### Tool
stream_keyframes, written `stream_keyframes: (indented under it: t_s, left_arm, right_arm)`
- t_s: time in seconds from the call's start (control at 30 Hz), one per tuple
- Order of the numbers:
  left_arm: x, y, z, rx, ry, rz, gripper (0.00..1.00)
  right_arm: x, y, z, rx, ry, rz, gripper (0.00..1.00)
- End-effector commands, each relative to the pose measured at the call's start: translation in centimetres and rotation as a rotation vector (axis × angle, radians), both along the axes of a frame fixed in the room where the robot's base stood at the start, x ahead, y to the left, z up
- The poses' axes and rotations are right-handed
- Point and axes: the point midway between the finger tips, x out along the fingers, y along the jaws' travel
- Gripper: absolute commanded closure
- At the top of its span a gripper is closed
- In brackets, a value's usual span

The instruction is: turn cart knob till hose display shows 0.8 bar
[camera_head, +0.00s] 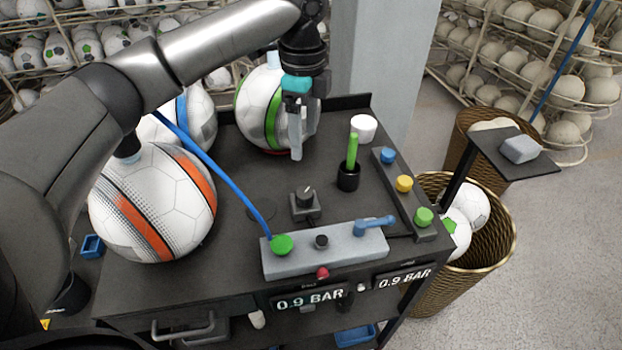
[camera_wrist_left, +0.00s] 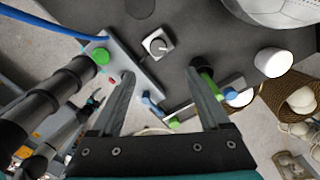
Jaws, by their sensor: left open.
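The cart (camera_head: 245,195) has a dark top. A black knob (camera_head: 305,193) with a pale pointer mark sits on a small square base in its middle; the knob also shows in the left wrist view (camera_wrist_left: 157,45). Two displays on the cart's front edge, the left display (camera_head: 310,299) and the right display (camera_head: 404,278), both read 0.9 BAR. Their small labels are too small to read. My left gripper (camera_head: 301,145) is open and empty above the cart, apart from the knob. In the left wrist view the knob lies beyond and between the fingertips (camera_wrist_left: 158,76).
A grey block (camera_head: 340,254) with a green button and blue lever stands in front of the knob. A black cup (camera_head: 348,180) with a green stick, a white cup (camera_head: 364,128) and a button strip (camera_head: 410,205) stand right. Balls (camera_head: 150,205) crowd the left and back.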

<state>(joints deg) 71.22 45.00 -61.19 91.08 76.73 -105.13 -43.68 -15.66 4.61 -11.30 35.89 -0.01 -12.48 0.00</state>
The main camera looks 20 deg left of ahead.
Motion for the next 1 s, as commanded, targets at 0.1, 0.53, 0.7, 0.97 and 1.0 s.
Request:
stream_keyframes:
  t_s: [0.1, 0.53, 0.7, 0.97, 1.0]
  left_arm:
    - [-0.1, 0.0, -1.9, 0.003, 0.004, 0.001, 0.21]
    - [-0.1, 0.0, -11.0, 0.003, 0.003, 0.000, 0.21]
    - [-0.1, 0.0, -13.4, 0.002, 0.001, 0.000, 0.21]
    - [-0.1, 0.0, -14.7, 0.002, -0.001, 0.000, 0.21]
    - [-0.1, 0.0, -14.7, 0.002, -0.001, 0.000, 0.21]
  right_arm:
    - [-1.9, -0.1, -0.1, -0.002, 0.027, 0.000, 0.21]
    - [-2.7, -0.1, -0.3, -0.002, 0.042, 0.002, 0.21]
    - [-2.0, 0.0, -0.3, -0.001, 0.030, 0.003, 0.21]
    - [-2.0, 0.0, -0.3, -0.001, 0.030, 0.003, 0.21]
    - [-2.0, 0.0, -0.3, -0.001, 0.030, 0.003, 0.21]
